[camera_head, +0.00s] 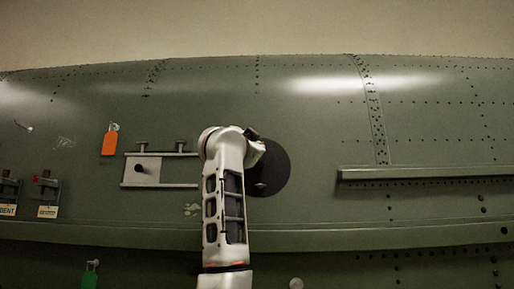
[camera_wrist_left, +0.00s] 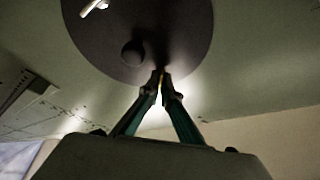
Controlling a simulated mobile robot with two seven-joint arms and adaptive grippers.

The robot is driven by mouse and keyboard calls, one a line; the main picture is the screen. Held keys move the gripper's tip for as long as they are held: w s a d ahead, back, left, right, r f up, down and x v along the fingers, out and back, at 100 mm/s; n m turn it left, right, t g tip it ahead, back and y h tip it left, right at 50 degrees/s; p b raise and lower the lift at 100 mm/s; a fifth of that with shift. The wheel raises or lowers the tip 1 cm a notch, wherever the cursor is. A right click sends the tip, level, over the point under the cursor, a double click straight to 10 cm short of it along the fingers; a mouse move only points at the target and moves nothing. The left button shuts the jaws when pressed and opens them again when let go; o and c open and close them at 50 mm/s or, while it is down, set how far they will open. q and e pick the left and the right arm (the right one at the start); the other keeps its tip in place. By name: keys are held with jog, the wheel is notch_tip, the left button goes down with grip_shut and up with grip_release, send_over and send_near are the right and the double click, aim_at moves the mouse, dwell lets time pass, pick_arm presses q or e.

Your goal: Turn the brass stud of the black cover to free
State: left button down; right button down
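The black cover (camera_head: 270,172) is a round dark disc on the green fuselage skin, partly hidden in the head view behind my left arm. In the left wrist view the cover (camera_wrist_left: 95,35) fills the top of the picture, with a dark round knob (camera_wrist_left: 132,53) on it. My left gripper (camera_wrist_left: 161,82) is at the cover's edge, its fingertips nearly together. A small brass-coloured piece, apparently the brass stud (camera_wrist_left: 161,77), shows between the tips. The stud's turn position cannot be told. In the head view the arm hides the fingertips. My right gripper is not in view.
A pale rail frame with a plate (camera_head: 142,170) is left of the arm. An orange tag (camera_head: 110,142), a green tag (camera_head: 90,275) and labelled fittings (camera_head: 47,190) are further left. A long green ledge (camera_head: 430,173) juts out at right.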

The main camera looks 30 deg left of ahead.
pick_arm(q)
jog(key=shift+w+d+n+g+y+p, duration=0.15)
jog(key=shift+n+y+p, duration=0.7)
jog(key=shift+n, duration=1.1)
jog(key=shift+d+n+g+y+p, duration=0.1)
jog(key=shift+n+g+y+p, duration=0.35)
jog(key=shift+n+y, duration=1.1)
jog(key=shift+w+d+n+y+p, duration=0.1)
jog(key=shift+n+y+p, duration=0.6)
jog(key=shift+n, duration=1.7)
jog(key=shift+f, duration=0.1)
jog(key=c, duration=2.3)
grip_release()
notch_tip(320, 180, up, 10)
jog(key=shift+s+r, duration=0.1)
